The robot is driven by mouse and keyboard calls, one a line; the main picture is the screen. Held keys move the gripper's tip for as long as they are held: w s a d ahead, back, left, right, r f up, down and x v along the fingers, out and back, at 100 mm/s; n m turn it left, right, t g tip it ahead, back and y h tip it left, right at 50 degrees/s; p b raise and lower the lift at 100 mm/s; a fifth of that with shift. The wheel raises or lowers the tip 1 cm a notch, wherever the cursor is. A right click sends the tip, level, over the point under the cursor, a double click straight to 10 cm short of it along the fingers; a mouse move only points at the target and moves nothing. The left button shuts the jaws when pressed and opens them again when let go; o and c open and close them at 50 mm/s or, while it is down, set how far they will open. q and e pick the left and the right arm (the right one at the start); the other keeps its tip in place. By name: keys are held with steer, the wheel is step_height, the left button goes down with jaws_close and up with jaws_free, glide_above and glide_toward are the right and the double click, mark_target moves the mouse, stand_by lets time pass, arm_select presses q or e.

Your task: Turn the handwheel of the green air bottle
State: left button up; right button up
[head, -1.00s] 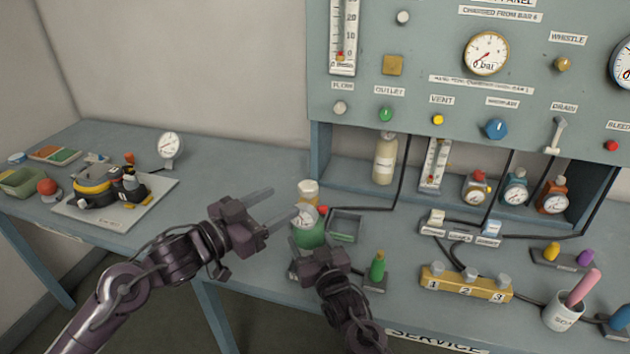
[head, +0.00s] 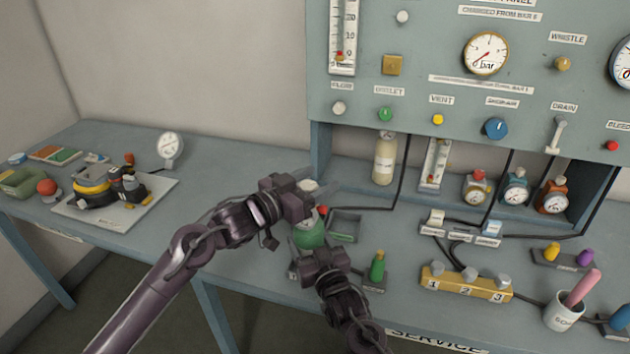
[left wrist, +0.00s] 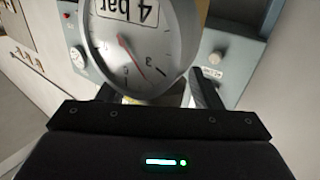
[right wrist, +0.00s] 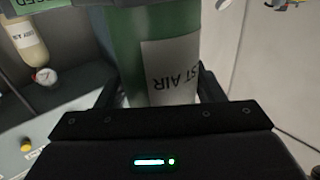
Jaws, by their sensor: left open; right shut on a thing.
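The green air bottle (head: 310,236) stands upright on the bench, left of the panel's base. My right gripper (right wrist: 160,95) is shut around its green body (right wrist: 125,50), with a white label between the fingers. My left gripper (head: 325,196) is open at the bottle's top, its fingers pointing right. In the left wrist view a round gauge (left wrist: 143,45) marked 4 bar fills the space before and between the fingers. A small red part (head: 323,210) shows by the bottle top. The handwheel cannot be made out clearly; my left gripper and the gauge cover that area.
A yellow numbered block (head: 466,285) lies further right. At left, a white board (head: 150,205) carries a mask-like set. Bench between is clear.

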arm_select(q)
steer(key=c, duration=1)
steer(key=shift+n+t+y, duration=0.3)
steer(key=shift+n+t, duration=0.1)
steer(key=n+t+y, duration=0.1)
steer(key=y, duration=0.1)
steer(key=n+t+y, duration=0.1)
steer(key=n, duration=0.1)
steer(key=n+t+y, duration=0.1)
steer(key=y, duration=0.1)
steer(key=shift+w+a+t+y, duration=0.25)
steer(key=shift+t+y, duration=0.05)
steer(key=shift+t, duration=0.1)
steer(key=shift+w+a+n+t+y, duration=0.15)
steer(key=shift+n+t+y, duration=0.1)
steer(key=shift+n+y, duration=0.65)
steer(key=shift+s+a+n+t+y, duration=0.15)
steer(key=shift+n+t+y, duration=0.3)
steer(key=shift+y, duration=0.8)
steer(key=shift+w+a+n+t+y, duration=0.1)
steer(key=shift+w+a+n+y, duration=0.05)
steer(key=shift+n+y, duration=0.8)
steer(key=shift+y, duration=0.3)
